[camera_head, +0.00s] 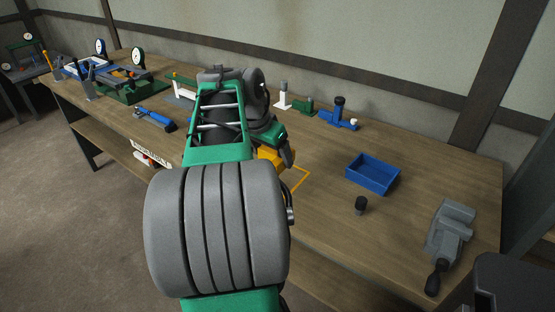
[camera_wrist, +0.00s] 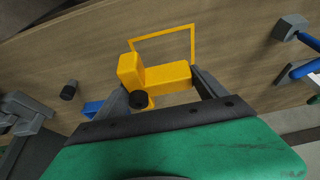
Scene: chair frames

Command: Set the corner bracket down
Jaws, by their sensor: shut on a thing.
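The yellow corner bracket (camera_wrist: 168,77) is L-shaped and sits between the two fingers of my gripper (camera_wrist: 160,88), which is shut on it. A dark round part (camera_wrist: 138,100) shows against its lower left side. In the head view only a bit of the bracket (camera_head: 268,155) shows, with my gripper (camera_head: 286,156) and arm hiding the rest. A yellow outline (camera_head: 299,184) is marked on the workbench; in the wrist view the outline (camera_wrist: 164,34) lies just beyond the bracket. I cannot tell whether the bracket touches the bench.
The workbench (camera_head: 420,180) carries a blue tray (camera_head: 373,174), a short black cylinder (camera_head: 361,205) and a grey vise (camera_head: 447,238) to the right. A blue fitting (camera_head: 339,117) stands behind. Gauges and a green fixture (camera_head: 128,90) are at the far left.

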